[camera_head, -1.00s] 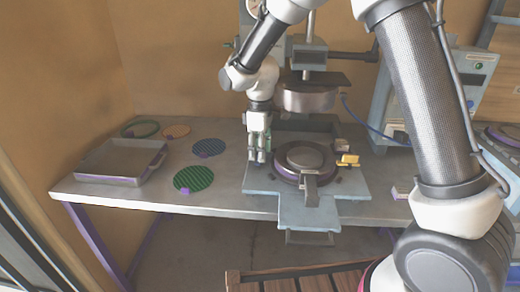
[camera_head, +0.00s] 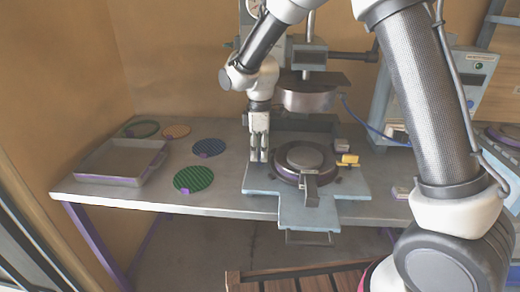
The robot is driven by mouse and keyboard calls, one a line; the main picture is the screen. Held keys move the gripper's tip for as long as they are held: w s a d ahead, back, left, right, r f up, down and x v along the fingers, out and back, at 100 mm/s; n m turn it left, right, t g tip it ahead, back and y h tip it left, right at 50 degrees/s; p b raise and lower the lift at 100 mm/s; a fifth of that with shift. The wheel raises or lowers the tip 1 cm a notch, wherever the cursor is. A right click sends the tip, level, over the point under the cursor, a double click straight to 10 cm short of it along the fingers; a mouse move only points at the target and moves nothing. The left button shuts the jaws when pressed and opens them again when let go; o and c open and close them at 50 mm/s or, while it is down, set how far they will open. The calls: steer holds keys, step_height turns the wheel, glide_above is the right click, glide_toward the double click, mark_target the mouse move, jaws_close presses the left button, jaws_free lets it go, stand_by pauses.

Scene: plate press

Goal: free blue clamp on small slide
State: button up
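The small slide is a light blue plate (camera_head: 309,214) at the front of the press, sticking out past the table's front edge. A round dark mould (camera_head: 305,160) with a purple rim and a grey disc on top sits on it. My gripper (camera_head: 259,156) points down at the left edge of the slide, left of the mould. Its fingers look close together, but the view is too small to tell whether they hold anything. No blue clamp can be made out; my gripper may cover it. A yellow clamp (camera_head: 347,160) shows at the slide's right side.
The press head (camera_head: 306,97) hangs above and behind the mould. A grey tray (camera_head: 121,163) and several round mesh discs, one of them green (camera_head: 193,179), lie on the table at left. A control box (camera_head: 478,85) stands at right.

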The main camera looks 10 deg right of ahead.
steer(key=shift+o, duration=0.2)
step_height(320, 180, up, 12)
stand_by(0.5)
stand_by(0.5)
steer(key=s+d+r+m+t, duration=0.2)
steer(key=s+d+m, duration=0.6)
steer(key=s+d, duration=0.5)
steer(key=s+d+r+m+t, duration=0.2)
steer(key=s+d+r+m, duration=0.3)
steer(key=s+d, duration=0.8)
steer(key=d+m, duration=0.3)
steer(key=shift+s+d, duration=0.15)
steer(key=shift+s, duration=0.1)
